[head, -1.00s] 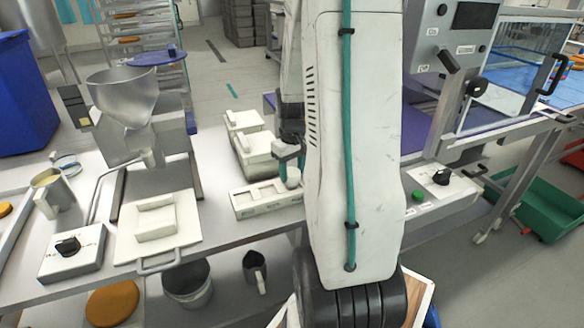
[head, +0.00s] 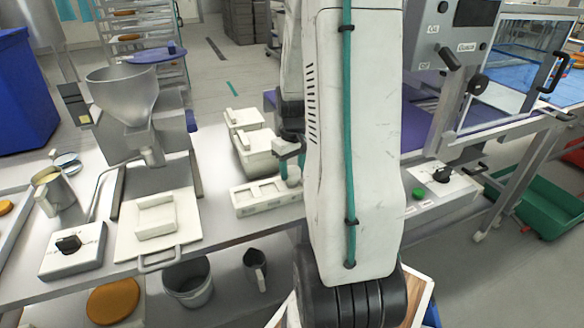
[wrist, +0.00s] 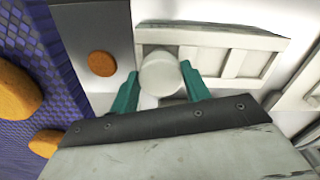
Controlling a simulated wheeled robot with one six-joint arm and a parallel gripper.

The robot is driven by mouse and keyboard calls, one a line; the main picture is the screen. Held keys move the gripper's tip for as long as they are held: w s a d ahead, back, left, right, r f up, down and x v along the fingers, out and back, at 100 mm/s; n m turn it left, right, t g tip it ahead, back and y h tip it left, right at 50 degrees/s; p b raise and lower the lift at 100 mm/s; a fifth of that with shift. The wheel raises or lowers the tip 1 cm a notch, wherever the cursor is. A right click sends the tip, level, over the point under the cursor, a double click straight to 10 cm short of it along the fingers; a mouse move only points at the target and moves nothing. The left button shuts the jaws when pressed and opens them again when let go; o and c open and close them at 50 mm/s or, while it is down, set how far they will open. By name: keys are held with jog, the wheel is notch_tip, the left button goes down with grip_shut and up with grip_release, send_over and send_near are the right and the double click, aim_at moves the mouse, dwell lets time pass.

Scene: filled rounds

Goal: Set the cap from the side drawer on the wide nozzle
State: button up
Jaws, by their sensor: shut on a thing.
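My gripper (wrist: 161,88) is shut on a pale round cap (wrist: 160,74), held between its two teal fingers in the wrist view. In the head view the gripper (head: 290,158) is partly hidden by my arm, with the cap (head: 293,176) below it. The cap is at one end of a shallow white compartmented tray (head: 243,210), which also shows in the wrist view (wrist: 275,44). I cannot tell whether the cap touches the tray. A steel hopper (head: 122,92) with an outlet stands at the left. I cannot identify the wide nozzle or say whether this tray is the side drawer.
Two off-white boxes (head: 258,160) stand behind the tray. A white plate (head: 185,236), a dial box (head: 72,262) and a metal jug (head: 62,198) are on the left bench. A control panel with a green button (head: 419,194) is to the right. Orange rounds lie on a purple belt (wrist: 66,95).

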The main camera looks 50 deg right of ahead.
jog(key=shift+f, duration=0.2)
jog(key=o, duration=1.5)
jog(key=shift+r, duration=0.15)
jog(key=shift+r, duration=3.4)
